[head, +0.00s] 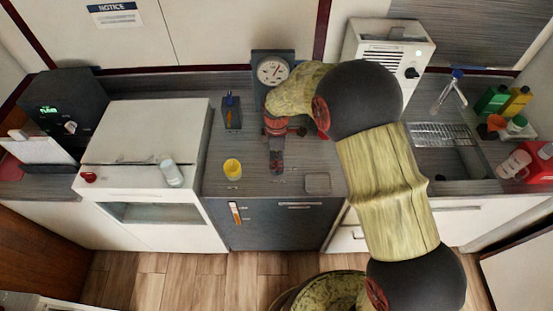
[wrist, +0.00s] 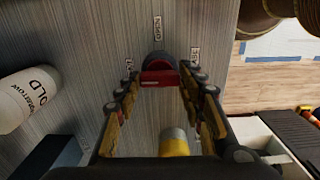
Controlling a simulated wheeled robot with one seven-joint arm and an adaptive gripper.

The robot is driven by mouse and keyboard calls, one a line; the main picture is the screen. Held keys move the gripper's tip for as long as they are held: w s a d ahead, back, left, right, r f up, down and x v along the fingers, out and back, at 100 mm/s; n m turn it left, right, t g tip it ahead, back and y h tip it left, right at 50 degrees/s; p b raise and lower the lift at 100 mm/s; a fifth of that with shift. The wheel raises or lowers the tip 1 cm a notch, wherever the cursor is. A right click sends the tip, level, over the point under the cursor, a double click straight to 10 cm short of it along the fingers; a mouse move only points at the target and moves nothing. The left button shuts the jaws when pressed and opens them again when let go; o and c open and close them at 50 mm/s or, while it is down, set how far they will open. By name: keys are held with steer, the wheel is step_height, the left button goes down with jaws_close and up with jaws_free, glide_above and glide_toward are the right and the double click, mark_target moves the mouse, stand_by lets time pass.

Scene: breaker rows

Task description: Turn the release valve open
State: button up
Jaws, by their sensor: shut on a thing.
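The release valve's red handle (wrist: 160,78) sits on a dark round base on the grey streaked counter, in the upper middle of the wrist view. The handle bar lies across the picture. My gripper (wrist: 166,84) has a yellow-and-black finger on each side of it, with the tips closed in at the handle's ends. Small labels stand around the valve: one above it (wrist: 157,27), one to its left and one to its right. Their print is too blurred to read. In the head view, my gripper (head: 276,160) points down at the counter and mostly hides the valve.
A white-lidded unit (head: 145,130) with a white bottle (head: 171,173) is further left. A sink (head: 450,160) is at the right. The front counter edge is close.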

steer(key=m+p, duration=0.1)
steer(key=m, duration=0.3)
steer(key=m+p, duration=0.1)
steer(key=m, duration=0.4)
steer(key=m+p, duration=0.1)
steer(key=m, duration=0.3)
steer(key=shift+m, duration=2.5)
steer(key=o, duration=1.2)
